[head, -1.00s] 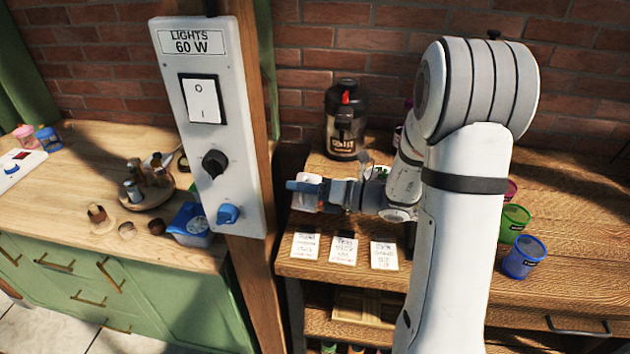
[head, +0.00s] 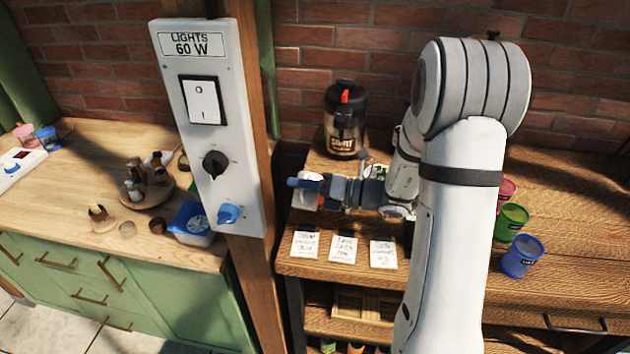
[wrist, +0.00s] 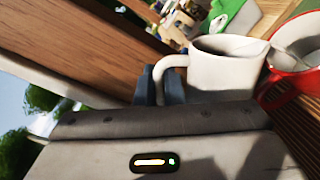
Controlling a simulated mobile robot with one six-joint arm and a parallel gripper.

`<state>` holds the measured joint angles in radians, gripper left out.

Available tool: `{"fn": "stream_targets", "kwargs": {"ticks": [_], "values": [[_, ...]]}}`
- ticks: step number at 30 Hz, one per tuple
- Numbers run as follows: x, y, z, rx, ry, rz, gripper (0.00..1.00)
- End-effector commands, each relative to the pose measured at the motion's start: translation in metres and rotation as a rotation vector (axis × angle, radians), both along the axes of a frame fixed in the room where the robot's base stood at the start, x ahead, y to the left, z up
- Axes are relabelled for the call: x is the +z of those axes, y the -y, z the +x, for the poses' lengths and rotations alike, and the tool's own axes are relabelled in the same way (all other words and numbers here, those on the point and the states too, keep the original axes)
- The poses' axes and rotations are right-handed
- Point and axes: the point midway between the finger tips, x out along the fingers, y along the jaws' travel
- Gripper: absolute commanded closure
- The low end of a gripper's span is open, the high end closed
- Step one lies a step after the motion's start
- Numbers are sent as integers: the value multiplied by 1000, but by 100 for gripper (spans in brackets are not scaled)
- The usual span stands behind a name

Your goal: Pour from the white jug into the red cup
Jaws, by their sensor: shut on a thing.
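In the wrist view the white jug (wrist: 228,72) is close in front of my gripper (wrist: 160,86), whose blue fingers are shut on its handle. The red cup (wrist: 285,90) is at the right edge, partly cut off, with a pale inside. The jug's spout side is at the cup's rim, and the jug looks tilted towards the cup. I cannot tell whether they touch or whether anything flows. In the head view my gripper (head: 308,186) is above the table's left part and hides most of the jug (head: 309,177); the cup is hard to make out.
Three paper cards (head: 342,248) lie along the front edge. A wooden post with a light-switch panel (head: 207,120) stands to the left. Green (head: 511,221) and blue (head: 522,257) tubs stand to the right of my arm.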

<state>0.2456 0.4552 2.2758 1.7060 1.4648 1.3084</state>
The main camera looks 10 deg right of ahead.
Motion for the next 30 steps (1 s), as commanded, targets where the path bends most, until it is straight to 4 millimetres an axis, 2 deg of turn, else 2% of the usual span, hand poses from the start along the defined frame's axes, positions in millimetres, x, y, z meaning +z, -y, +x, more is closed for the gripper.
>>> {"fn": "stream_targets", "kwargs": {"ticks": [26,28,30], "values": [[2,1,3,1,-50,21,100],[-6,0,0,2,-4,3,100],[-7,-4,-8,1,147,-56,100]]}}
